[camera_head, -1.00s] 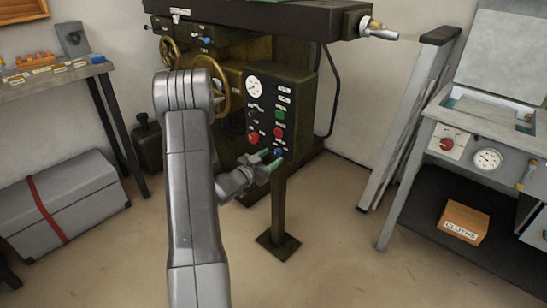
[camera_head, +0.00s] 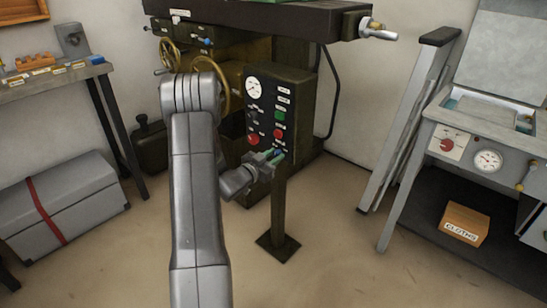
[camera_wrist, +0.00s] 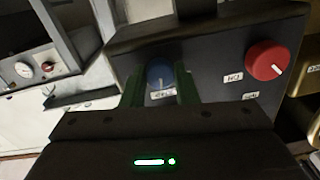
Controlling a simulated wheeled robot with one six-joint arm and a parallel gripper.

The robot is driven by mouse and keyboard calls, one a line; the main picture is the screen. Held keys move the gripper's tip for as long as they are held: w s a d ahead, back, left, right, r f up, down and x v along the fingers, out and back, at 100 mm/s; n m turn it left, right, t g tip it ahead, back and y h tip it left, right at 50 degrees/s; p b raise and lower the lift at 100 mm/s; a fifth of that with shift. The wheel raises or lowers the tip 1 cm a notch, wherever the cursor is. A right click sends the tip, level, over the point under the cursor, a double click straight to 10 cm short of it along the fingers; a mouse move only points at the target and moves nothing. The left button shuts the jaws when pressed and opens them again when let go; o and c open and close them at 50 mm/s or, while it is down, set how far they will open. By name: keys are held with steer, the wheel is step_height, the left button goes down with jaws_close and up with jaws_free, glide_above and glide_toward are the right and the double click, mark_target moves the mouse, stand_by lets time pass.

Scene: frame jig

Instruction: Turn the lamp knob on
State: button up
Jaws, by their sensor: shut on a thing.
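A blue knob (camera_wrist: 160,74) with a white pointer line sits at the lower end of the dark control panel (camera_head: 264,100). In the wrist view it is between the two green fingers of my gripper (camera_wrist: 160,88), which is shut on it. The pointer line runs roughly upright in that view. A small white label lies beside the knob; I cannot read it surely.
A red knob (camera_wrist: 267,60) is close beside the blue one on the panel. The panel also carries a gauge (camera_head: 254,87) and a green button (camera_head: 280,116). A brass handwheel (camera_head: 222,87) is left of it. Open floor lies in front of the panel's post (camera_head: 278,205).

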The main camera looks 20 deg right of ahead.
steer(key=shift+f, duration=0.1)
steer(key=m+b, duration=0.3)
steer(key=b, duration=0.1)
steer(key=shift+f+m+b, duration=0.2)
steer(key=shift+m+b, duration=0.2)
steer(key=m+b, duration=0.3)
steer(key=b, duration=0.1)
steer(key=shift+r+m, duration=0.15)
steer(key=shift+m, duration=0.15)
steer(key=o, duration=1)
steer(key=shift+r, duration=0.1)
steer(key=shift+a, duration=0.15)
steer(key=p+v, duration=0.2)
steer(key=v, duration=1.1)
steer(key=shift+s+a+p, duration=0.2)
steer(key=shift+a+p, duration=0.05)
steer(key=shift+p, duration=0.15)
